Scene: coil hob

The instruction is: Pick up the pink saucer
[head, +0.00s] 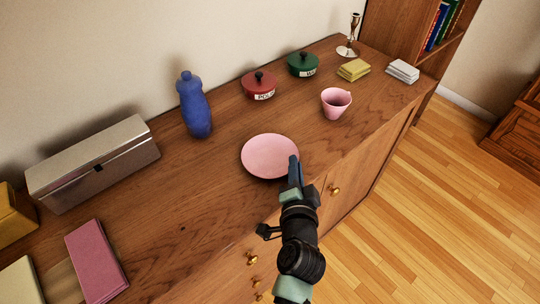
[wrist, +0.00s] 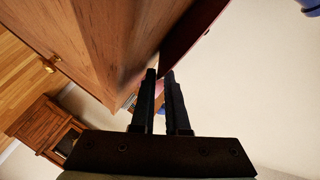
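The pink saucer (head: 267,153) is a round, shallow dish over the front part of the wooden cabinet top in the head view. My gripper (head: 294,165) is at its front-right rim and covers a little of it. In the wrist view the saucer (wrist: 194,27) shows as a dark red face at the top. Its rim runs down to between the tips of my gripper (wrist: 160,74). The fingers are close together, one on each side of the rim, and look shut on it. The exact contact, and whether the saucer touches the wood, are hard to see.
A pink cup (head: 334,105) stands to the right of the saucer. A blue bottle (head: 193,106) and a red lidded pot (head: 258,87) stand behind it. A metal box (head: 95,165) and a pink book (head: 97,261) are at the left. The wood between book and saucer is clear.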

